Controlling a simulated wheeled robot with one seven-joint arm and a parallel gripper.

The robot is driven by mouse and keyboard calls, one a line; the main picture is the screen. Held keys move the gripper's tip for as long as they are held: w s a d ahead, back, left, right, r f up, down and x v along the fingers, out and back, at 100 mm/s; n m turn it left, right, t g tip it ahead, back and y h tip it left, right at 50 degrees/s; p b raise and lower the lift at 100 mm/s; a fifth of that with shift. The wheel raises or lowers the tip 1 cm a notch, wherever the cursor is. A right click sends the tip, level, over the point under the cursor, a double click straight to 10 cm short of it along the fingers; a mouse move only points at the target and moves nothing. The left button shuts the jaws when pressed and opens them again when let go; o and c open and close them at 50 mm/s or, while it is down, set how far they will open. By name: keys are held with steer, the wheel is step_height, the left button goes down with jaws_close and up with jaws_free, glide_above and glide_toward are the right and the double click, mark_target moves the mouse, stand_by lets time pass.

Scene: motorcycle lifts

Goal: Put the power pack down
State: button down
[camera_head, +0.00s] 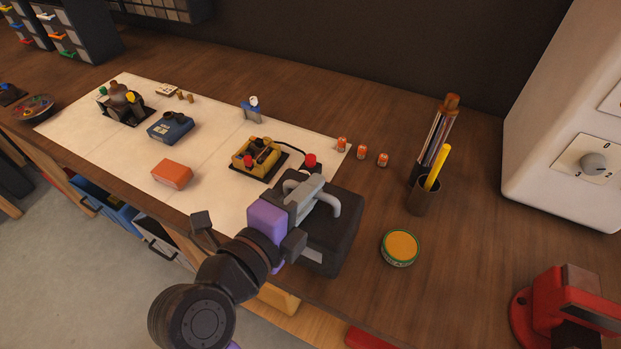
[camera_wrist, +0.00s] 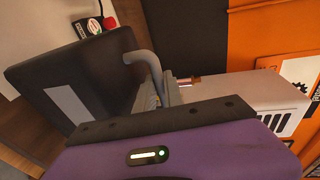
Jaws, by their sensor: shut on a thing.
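The power pack (camera_head: 339,228) is a black box with a grey bar handle, near the bench's front edge in the head view. My gripper (camera_head: 305,191) is over its top and shut on the handle. In the wrist view the power pack (camera_wrist: 85,85) fills the left, with its grey handle (camera_wrist: 150,68) running to the jaws, which are partly hidden by my purple gripper body. I cannot tell whether the pack's underside touches the bench.
A white sheet (camera_head: 137,150) carries a yellow device (camera_head: 256,158), an orange box (camera_head: 172,174) and a blue device (camera_head: 171,127). Right of the pack are a round tin (camera_head: 400,247) and a pen cup (camera_head: 423,200). Bare wood lies around the tin.

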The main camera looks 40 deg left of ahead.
steer(key=shift+f, duration=1.7)
steer(key=c, duration=1.9)
jaws_free()
steer(key=shift+f, duration=0.3)
steer(key=o, duration=0.4)
steer(key=shift+o, duration=0.2)
steer(key=shift+r, duration=0.15)
